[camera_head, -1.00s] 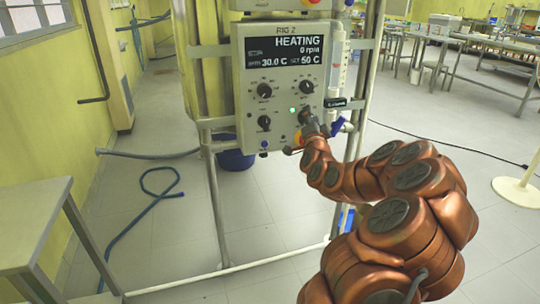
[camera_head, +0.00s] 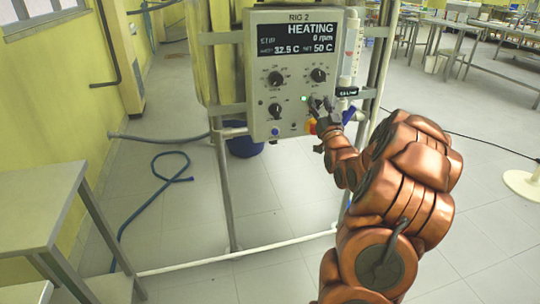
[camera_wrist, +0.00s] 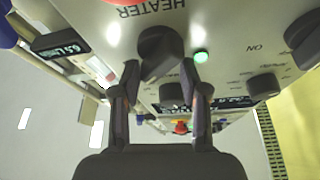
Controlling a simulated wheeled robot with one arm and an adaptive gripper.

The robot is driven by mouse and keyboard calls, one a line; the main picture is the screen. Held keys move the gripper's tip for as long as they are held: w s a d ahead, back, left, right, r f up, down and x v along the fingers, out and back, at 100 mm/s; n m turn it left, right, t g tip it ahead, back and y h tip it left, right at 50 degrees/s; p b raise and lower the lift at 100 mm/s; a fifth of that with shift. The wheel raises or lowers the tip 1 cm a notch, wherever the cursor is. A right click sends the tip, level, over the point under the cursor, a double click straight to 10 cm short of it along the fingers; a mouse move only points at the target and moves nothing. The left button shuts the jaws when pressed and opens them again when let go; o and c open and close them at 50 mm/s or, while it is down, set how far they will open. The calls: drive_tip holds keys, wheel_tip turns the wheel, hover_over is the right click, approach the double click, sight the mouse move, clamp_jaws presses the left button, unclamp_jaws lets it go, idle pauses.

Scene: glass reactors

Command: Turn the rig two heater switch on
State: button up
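The rig two control box (camera_head: 295,75) is a grey panel with a lit display (camera_head: 296,38) reading HEATING, about 32.5 C and set 50 C. The heater switch (camera_wrist: 160,48) is a dark knob under the word HEATER in the wrist view. A green lamp (camera_wrist: 201,56) beside it is lit; the lamp also shows in the head view (camera_head: 304,98). My gripper (camera_wrist: 161,68) has its two fingers apart, one on each side of the knob's near end. I see no clear grip on it. In the head view my gripper (camera_head: 322,112) partly hides the knob.
Other dark knobs (camera_head: 276,78) are on the panel. Metal frame posts and a clear tube (camera_head: 350,50) stand close on the right. A grey table (camera_head: 40,200) is at the left.

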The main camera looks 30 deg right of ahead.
drive_tip(key=shift+n+t+y, duration=0.3)
drive_tip(key=shift+n+y, duration=0.2)
drive_tip(key=shift+n, duration=0.6)
drive_tip(key=shift+s+a+f, duration=0.1)
drive_tip(key=shift+s+a, duration=0.05)
drive_tip(key=shift+s, duration=0.05)
drive_tip(key=v, duration=0.7)
drive_tip(key=shift+w+a+n+g+y+p, duration=1.35)
drive_tip(key=shift+w+a+g+p, duration=1.75)
drive_tip(key=shift+a, duration=1.9)
drive_tip(key=s+a+r+g+y+p, duration=0.1)
drive_tip(key=s+a+g+y+p, duration=0.1)
drive_tip(key=s+a+g+p, duration=0.5)
drive_tip(key=s+a+g, duration=0.2)
drive_tip(key=s+a, duration=0.4)
drive_tip(key=a, duration=0.3)
drive_tip(key=shift+r, duration=0.35)
